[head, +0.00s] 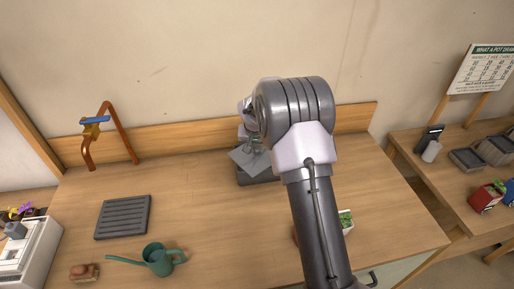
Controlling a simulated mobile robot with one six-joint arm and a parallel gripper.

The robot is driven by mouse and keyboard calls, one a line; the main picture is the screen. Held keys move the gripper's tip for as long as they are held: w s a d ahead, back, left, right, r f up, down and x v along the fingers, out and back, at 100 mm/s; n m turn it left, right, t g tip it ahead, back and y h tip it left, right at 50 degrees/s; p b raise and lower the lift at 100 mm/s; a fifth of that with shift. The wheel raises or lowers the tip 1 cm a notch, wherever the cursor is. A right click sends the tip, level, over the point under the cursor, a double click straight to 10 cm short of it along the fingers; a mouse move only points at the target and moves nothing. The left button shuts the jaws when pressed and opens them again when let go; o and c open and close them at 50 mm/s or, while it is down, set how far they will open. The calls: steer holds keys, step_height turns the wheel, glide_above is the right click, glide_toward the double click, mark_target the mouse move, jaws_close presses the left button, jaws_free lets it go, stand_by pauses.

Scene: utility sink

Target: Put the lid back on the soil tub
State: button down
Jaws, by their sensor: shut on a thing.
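The soil tub (258,178) is a dark grey box on the wooden counter, near the back wall and left of my arm. The lid (243,160) is a lighter grey flat panel at the top of the tub. It looks turned at an angle to the tub's rim. My gripper (253,148) is shut on the lid from above. My arm hides the right part of the tub and lid. I cannot tell whether the lid touches the rim.
A dark slatted tray (123,217), a green watering can (160,259) and a brown brush-like block (85,272) are at the left. A copper tap (92,130) stands at the back left. A green-and-white packet (345,220) is partly behind my arm. The counter between tray and tub is clear.

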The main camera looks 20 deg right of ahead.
stand_by(0.4)
steer(key=c, duration=0.7)
jaws_free()
steer(key=shift+o, duration=0.2)
steer(key=shift+r+p, duration=1.9)
steer(key=shift+r, duration=1.65)
jaws_close()
